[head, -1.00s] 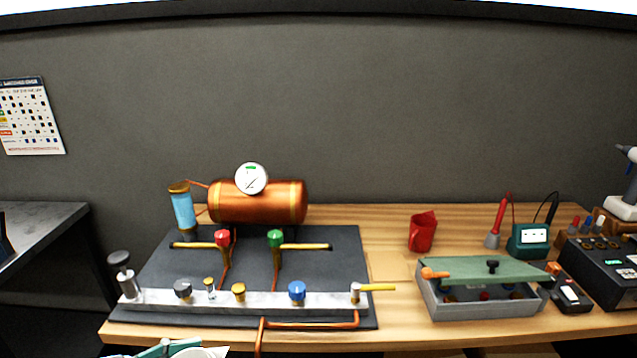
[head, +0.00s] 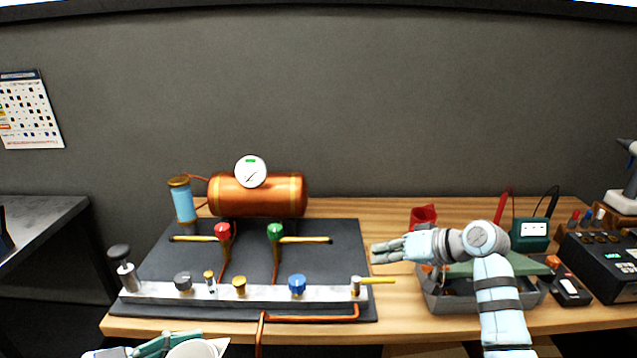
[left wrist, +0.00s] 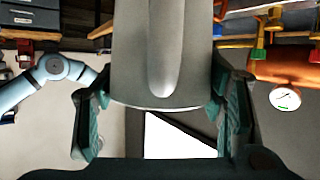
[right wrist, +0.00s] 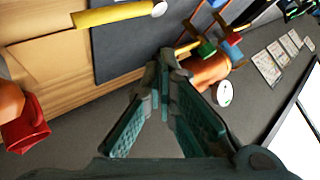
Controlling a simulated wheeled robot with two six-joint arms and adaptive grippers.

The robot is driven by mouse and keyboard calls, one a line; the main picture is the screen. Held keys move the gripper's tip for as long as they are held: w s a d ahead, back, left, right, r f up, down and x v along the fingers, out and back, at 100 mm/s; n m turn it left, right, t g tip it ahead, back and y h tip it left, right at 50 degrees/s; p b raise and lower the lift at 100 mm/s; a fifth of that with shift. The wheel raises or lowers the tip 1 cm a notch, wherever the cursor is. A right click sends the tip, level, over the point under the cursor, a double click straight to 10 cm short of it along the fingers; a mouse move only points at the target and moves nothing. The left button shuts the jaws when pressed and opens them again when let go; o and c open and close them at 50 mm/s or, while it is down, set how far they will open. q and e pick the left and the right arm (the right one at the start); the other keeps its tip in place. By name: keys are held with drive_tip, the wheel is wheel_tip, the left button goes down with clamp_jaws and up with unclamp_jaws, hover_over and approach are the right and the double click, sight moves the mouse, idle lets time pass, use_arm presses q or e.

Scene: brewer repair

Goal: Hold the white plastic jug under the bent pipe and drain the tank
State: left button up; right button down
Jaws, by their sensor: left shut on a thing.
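The white jug (head: 195,349) is at the bottom edge of the head view, below and left of the bent pipe's hanging end; most of it is cut off. My left gripper (head: 160,347) is shut on the jug, whose pale wall (left wrist: 165,50) fills the gap between its fingers. The copper bent pipe (head: 262,328) runs along the front and drops over the table edge. The copper tank (head: 257,198) with a round gauge (head: 250,171) stands at the back. My right gripper (head: 388,251) is empty, its fingertips together, above and right of the yellow valve handle (head: 378,281).
The metal manifold bar (head: 265,292) carries several knobs. The red mug (head: 423,216) and grey toolbox (head: 450,303) stand on the right, partly behind my right arm. A green meter (head: 529,234) and dark console (head: 600,270) stand farther right.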

wheel_tip(320, 180, up, 3)
drive_tip(key=w+d+n+t+h, duration=0.1)
drive_tip(key=w+d+t, duration=0.1)
drive_tip(key=f, duration=0.5)
drive_tip(key=shift+w, duration=0.2)
use_arm(q)
drive_tip(key=shift+s+d, duration=0.1)
idle(1.0)
